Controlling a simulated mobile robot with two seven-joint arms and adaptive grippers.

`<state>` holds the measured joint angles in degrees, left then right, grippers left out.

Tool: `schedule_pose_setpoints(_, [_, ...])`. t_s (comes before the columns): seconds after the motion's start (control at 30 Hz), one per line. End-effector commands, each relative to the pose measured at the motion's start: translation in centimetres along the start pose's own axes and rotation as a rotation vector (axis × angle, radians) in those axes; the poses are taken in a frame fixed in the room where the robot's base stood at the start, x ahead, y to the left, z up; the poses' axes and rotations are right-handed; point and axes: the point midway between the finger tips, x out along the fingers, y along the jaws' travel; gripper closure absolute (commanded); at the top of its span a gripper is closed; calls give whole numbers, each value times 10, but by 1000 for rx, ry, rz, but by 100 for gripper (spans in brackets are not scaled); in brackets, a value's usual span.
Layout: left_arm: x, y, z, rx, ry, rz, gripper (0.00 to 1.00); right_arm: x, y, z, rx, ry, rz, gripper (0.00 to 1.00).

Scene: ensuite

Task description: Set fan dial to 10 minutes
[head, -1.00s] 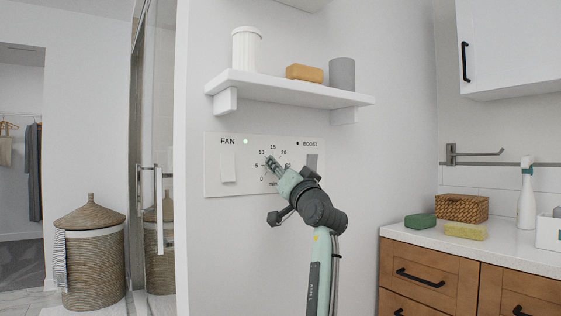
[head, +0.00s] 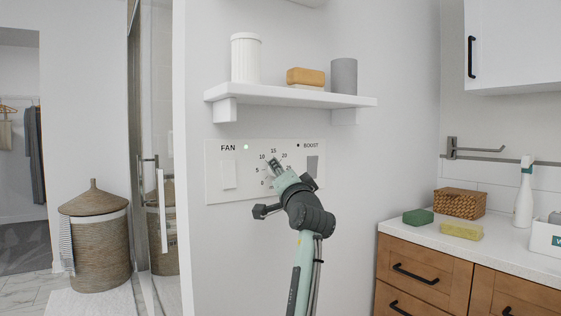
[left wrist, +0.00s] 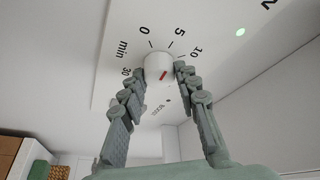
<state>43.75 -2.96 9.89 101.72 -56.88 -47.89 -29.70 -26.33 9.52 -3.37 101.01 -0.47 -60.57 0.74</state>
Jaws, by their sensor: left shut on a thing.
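The white fan panel (head: 248,178) is on the wall, with a timer scale marked in minutes. My left gripper (left wrist: 158,72) is shut on the dial, one finger on each side. In the head view my left gripper (head: 274,168) reaches the panel from below right and hides the dial and part of the scale. My right gripper is not in view.
A green light (head: 246,147) is lit beside the FAN label. A rocker switch (head: 229,174) and a grey BOOST switch (head: 312,165) flank the dial. A shelf (head: 290,96) with a jar, soap and a grey cup is above. A wooden vanity (head: 425,275) stands right.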

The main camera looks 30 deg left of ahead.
Motion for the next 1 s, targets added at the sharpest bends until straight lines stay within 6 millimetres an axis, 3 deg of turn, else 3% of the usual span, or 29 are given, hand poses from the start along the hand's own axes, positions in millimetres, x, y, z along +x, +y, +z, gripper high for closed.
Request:
schedule_pose_setpoints(0.1, [1, -4, -1, 98, -6, 42, 98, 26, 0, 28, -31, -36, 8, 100])
schedule_pose_setpoints(0.23, [0, -3, 0, 212, -10, 89, 98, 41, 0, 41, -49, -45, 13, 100])
schedule_pose_setpoints(0.6, [0, -4, -1, 523, -23, 222, 98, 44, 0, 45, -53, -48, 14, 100])
schedule_pose_setpoints(1.0, [1, -4, -2, 743, -33, 316, 98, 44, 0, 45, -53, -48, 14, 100])
